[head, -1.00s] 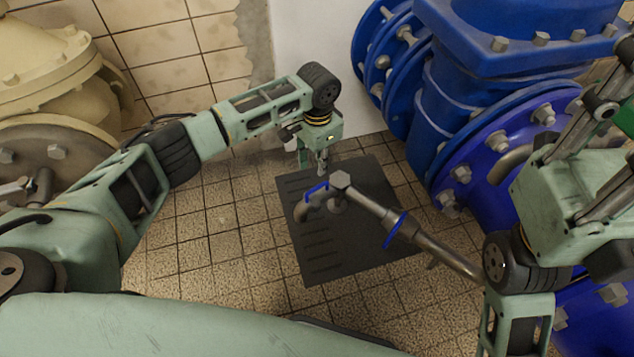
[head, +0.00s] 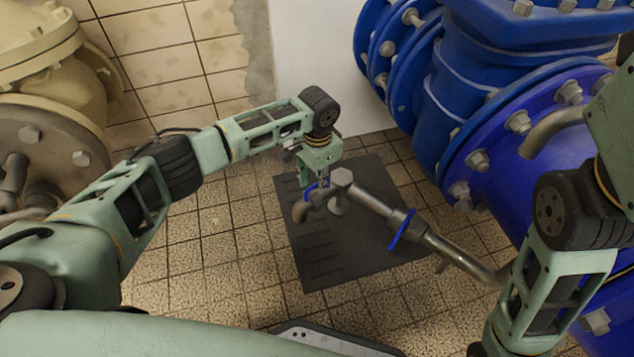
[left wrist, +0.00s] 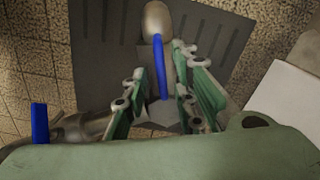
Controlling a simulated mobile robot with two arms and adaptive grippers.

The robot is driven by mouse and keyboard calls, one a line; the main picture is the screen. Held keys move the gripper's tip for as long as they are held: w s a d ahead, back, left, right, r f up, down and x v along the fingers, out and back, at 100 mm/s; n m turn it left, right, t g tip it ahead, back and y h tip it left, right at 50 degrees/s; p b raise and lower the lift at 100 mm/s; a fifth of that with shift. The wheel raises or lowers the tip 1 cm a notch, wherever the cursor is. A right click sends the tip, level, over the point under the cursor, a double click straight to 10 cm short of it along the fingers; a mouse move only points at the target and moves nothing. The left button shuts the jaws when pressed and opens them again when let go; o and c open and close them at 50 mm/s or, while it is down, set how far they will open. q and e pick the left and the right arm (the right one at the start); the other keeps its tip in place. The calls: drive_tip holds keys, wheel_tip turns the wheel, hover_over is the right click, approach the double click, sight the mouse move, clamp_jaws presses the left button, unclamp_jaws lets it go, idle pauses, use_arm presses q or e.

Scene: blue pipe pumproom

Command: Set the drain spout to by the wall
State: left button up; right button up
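The drain spout (head: 303,209) is a short, curved metal outlet with a blue band, on the end of a grey metal pipe (head: 375,205). In the head view it points left and towards me, above a dark floor mat. My left gripper (head: 323,184) is just behind the spout, partly overlapping its blue band. In the left wrist view, the gripper's green fingers (left wrist: 160,95) are apart, with the blue band (left wrist: 161,68) between them and the spout's rounded end (left wrist: 156,20) beyond. I cannot tell whether they touch it. My right gripper is out of view.
Large blue flanged pipes (head: 480,110) stand at the right, close to the metal pipe. A cream flanged pipe (head: 50,120) stands at the left. The white wall (head: 315,60) is behind. A dark slotted mat (head: 330,265) lies on the tiled floor.

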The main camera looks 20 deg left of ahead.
use_arm(q)
drive_tip(key=shift+c, duration=0.5)
clamp_jaws()
drive_tip(key=shift+f, duration=0.1)
